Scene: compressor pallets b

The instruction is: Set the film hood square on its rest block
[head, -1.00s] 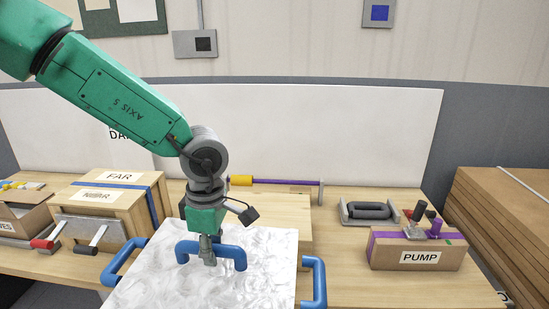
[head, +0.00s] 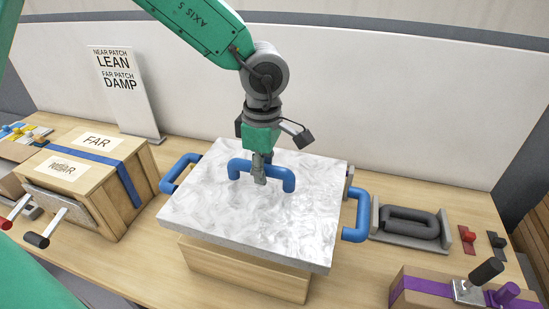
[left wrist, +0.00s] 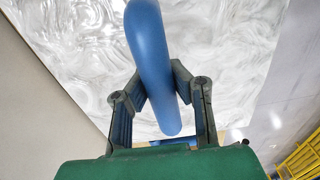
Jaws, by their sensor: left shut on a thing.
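The film hood is a flat slab (head: 230,220) with a swirled white-grey top and blue handles on its sides and top. My left gripper (head: 261,174) is shut on the blue top handle (head: 280,173); the left wrist view shows both fingers (left wrist: 158,95) closed around this handle (left wrist: 152,60). The wooden rest block (head: 240,272) is under the hood, its front face showing below the near edge. The hood looks slightly turned relative to the block. I cannot tell whether it touches the block, whose top is hidden. My right gripper is not in view.
A wooden box (head: 92,175) with FAR and NEAR labels and levers stands left. A grey cradle with a black looped part (head: 410,228) sits close to the hood's right handle. A cardboard pump box (head: 440,290) is front right. A sign board (head: 125,90) stands behind.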

